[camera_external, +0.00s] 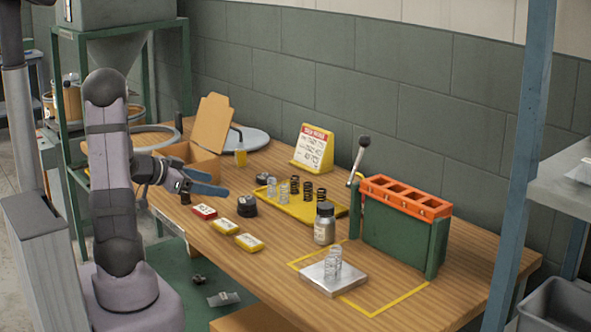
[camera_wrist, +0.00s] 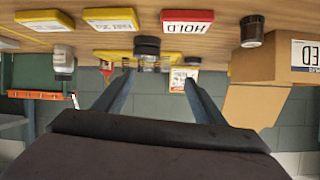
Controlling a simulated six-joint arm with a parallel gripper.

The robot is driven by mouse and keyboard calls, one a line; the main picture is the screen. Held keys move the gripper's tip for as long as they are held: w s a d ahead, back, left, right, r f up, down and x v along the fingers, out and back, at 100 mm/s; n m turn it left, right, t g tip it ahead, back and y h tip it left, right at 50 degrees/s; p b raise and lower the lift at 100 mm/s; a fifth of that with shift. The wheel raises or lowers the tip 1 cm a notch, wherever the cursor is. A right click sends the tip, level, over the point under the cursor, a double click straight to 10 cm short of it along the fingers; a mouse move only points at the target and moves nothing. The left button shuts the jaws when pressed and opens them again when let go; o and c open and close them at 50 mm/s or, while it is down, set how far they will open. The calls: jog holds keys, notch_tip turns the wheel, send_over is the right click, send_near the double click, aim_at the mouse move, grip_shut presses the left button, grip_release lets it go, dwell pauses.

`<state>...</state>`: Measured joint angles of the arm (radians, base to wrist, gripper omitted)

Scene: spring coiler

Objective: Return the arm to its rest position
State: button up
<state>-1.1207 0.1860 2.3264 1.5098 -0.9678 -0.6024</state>
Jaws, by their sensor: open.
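My gripper (camera_external: 205,187) is open and empty, held above the left part of the wooden table, with my arm folded up near its base. In the wrist view its two fingers (camera_wrist: 155,97) stand apart with nothing between them; that view is upside down. A dark round object (camera_external: 247,206) stands on the table to the right of the gripper, apart from it. A red-labelled box (camera_external: 204,211) lies below the gripper, and its label reads HOLD in the wrist view (camera_wrist: 187,21).
A yellow tray (camera_external: 327,214) holds several springs. A metal plate (camera_external: 318,284) bears clear springs inside a yellow outline. A green stand with an orange rack (camera_external: 406,195) and lever is at right. Two yellow boxes (camera_external: 224,226), a bottle (camera_external: 325,223) and an open carton (camera_external: 196,158) are also on the table.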

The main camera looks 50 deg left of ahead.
jog(key=d+g+y+p, duration=0.1)
jog(key=d+g, duration=0.1)
jog(key=d+n+g+y+p, duration=0.1)
jog(key=d+g+p, duration=0.1)
jog(key=d, duration=0.1)
jog(key=w+d+f+n+g+y+p, duration=0.1)
jog(key=d+g+p, duration=0.1)
jog(key=d, duration=0.1)
jog(key=shift+d+y, duration=0.1)
jog(key=shift+y, duration=0.2)
jog(key=s+d+g, duration=0.1)
jog(key=s+d, duration=0.1)
jog(key=d, duration=0.1)
jog(key=s+d+f+g+h+p, duration=0.1)
jog(key=s+d, duration=0.1)
jog(key=d, duration=0.1)
jog(key=s+d+g+p, duration=0.1)
jog(key=s+d+g, duration=0.1)
jog(key=s+d, duration=0.1)
jog(key=shift+s+d+f+h, duration=0.1)
jog(key=shift+d+f+h, duration=0.25)
jog(key=shift+d, duration=0.2)
jog(key=s+d+g+h, duration=0.1)
jog(key=s+d+g, duration=0.2)
jog(key=s+d, duration=0.4)
jog(key=shift+s+d+m+h+p, duration=0.2)
jog(key=shift+d+m+h+p, duration=0.1)
jog(key=shift+d+h+p, duration=0.15)
